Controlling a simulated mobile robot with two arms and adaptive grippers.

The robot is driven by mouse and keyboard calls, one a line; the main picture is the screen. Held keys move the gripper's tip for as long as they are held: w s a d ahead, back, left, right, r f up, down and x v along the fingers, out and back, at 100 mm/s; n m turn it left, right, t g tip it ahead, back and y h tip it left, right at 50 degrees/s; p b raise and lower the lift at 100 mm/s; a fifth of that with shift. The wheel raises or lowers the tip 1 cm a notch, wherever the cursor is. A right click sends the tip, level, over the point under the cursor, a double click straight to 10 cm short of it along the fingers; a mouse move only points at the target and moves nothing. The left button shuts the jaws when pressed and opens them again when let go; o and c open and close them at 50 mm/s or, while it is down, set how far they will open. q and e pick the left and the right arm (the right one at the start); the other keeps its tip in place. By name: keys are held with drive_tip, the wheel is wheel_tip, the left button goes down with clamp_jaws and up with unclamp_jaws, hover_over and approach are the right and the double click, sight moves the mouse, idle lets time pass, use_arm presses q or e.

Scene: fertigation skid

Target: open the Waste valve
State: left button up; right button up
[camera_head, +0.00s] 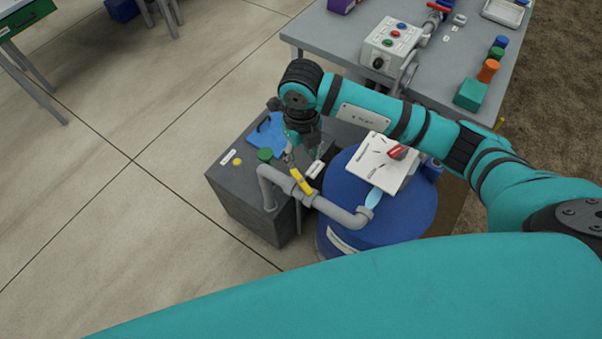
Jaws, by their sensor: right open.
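A grey pipe (338,212) with a yellow valve handle (301,181) runs from the grey box to the blue drum. A small white label (316,169) sits beside the handle, too small to read, so I cannot confirm which valve is the Waste valve. My right gripper (302,156) is open, pointing down just behind and above the yellow handle. It seems empty, and I cannot tell whether a finger touches the handle. My left gripper is out of view.
The grey box (245,198) carries a blue panel (268,135) and a green knob (265,154). The blue drum (400,215) holds a white board (378,165) with a red part (397,152). A table with a control box (391,45) stands behind.

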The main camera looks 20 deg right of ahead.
sight(301, 180)
wheel_tip(301, 180, down, 10)
drive_tip(key=shift+r+p, duration=0.1)
drive_tip(key=shift+p, duration=0.65)
drive_tip(key=shift+f, duration=0.75)
clamp_jaws()
